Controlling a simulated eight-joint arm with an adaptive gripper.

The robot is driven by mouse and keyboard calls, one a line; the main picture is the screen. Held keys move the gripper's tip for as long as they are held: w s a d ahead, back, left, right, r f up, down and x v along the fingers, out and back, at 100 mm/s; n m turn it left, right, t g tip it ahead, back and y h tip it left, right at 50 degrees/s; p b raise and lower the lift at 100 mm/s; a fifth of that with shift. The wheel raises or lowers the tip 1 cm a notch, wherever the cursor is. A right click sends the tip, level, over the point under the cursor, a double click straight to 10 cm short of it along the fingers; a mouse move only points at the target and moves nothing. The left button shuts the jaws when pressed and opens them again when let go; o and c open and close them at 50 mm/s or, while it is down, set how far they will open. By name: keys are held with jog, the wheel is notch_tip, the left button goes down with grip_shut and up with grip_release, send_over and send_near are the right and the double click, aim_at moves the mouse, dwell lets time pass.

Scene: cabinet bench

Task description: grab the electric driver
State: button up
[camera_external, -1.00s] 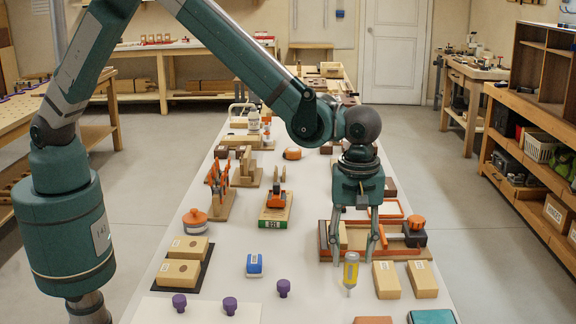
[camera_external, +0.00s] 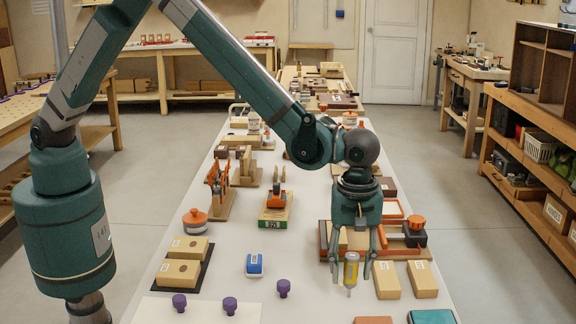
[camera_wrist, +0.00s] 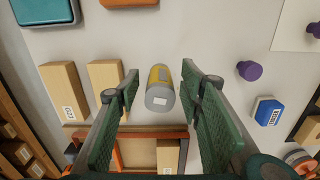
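The electric driver (camera_external: 351,272), a small yellow-and-grey cylinder with a pale narrow end, is on the white bench at front right in the external view. In the wrist view the driver (camera_wrist: 160,91) shows its round grey end toward the camera, with its yellow body beyond. My gripper (camera_external: 351,266) points down and is open. Its two fingers stand on either side of the driver, with a visible gap on each side in the wrist view. The fingers partly hide the bench around it.
Two wooden blocks (camera_external: 386,281) stand close to the right of the driver. An orange-edged wooden tray (camera_external: 400,254) lies just behind. A blue-and-white block (camera_external: 254,265) and several purple knobs (camera_external: 283,288) are to the left, with clear bench between.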

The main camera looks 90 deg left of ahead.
jog(key=c, duration=1.1)
jog(key=shift+r, duration=0.1)
jog(key=shift+r+p, duration=0.35)
jog(key=shift+r, duration=4.6)
